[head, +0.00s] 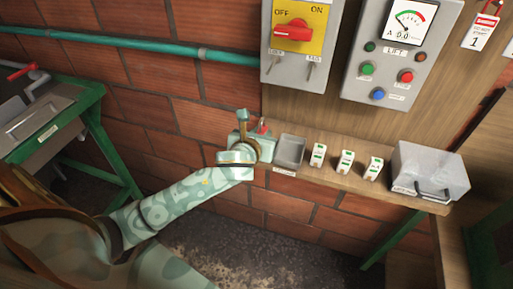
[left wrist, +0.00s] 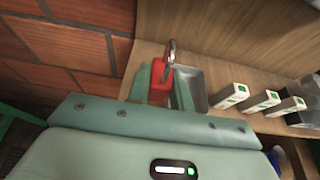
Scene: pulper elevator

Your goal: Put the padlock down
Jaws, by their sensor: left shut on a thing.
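The red padlock (left wrist: 160,76) with its metal shackle shows in the left wrist view, between the fingers of my left gripper (left wrist: 163,88). In the head view only a small red part of the padlock (head: 263,128) shows past my left gripper (head: 254,136). The gripper is shut on the padlock at the left end of the wooden shelf (head: 330,181), just left of a small grey tray (head: 289,150). The shackle points up. I cannot tell whether the padlock touches the shelf. My right gripper is not in view.
Several white-and-green blocks, one here (head: 318,154), stand on the shelf right of the tray. A grey metal box (head: 430,171) is at its right end. Above hang a switch panel with a red handle (head: 293,30) and a lift control box (head: 399,52). A brick wall is behind.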

